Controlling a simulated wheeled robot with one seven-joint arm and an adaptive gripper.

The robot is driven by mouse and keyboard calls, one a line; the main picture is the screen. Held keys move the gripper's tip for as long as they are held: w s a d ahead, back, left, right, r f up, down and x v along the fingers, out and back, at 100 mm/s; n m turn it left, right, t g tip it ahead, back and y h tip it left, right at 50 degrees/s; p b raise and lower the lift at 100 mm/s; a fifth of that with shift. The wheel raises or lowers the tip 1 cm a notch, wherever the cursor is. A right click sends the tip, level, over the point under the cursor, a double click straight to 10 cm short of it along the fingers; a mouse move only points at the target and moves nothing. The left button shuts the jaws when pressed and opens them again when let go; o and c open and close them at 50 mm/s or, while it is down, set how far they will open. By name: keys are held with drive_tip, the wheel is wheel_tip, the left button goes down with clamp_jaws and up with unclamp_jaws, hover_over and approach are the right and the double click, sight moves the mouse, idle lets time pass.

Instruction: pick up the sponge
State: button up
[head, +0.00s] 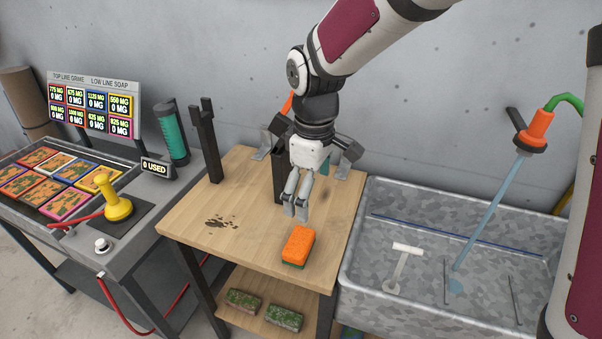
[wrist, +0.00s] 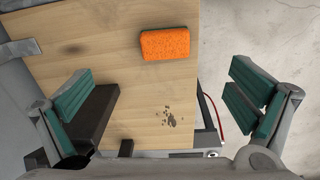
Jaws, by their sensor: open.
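An orange sponge (head: 298,243) with a dark green underside lies flat on the wooden table top (head: 240,240), close to its front edge. It also shows in the wrist view (wrist: 165,44), at the top centre, ahead of the jaws. My gripper (head: 296,211) is above the table, a little behind the sponge and apart from it, with its fingers pointing down. In the wrist view my gripper (wrist: 172,98) has its teal-padded fingers wide apart, with nothing between them. The sponge is in full view.
A metal sink (head: 400,260) with a running tap (head: 533,130) stands at the right. A console with a yellow joystick (head: 115,203) is at the left.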

drive_tip(key=n, duration=0.1)
hover_over(299, 240)
wheel_tip(299, 240, down, 4)
wheel_tip(299, 240, down, 8)
drive_tip(key=shift+d+r, duration=0.1)
drive_tip(key=shift+r, duration=0.05)
drive_tip(key=shift+f, duration=2.8)
drive_tip(key=c, duration=1.2)
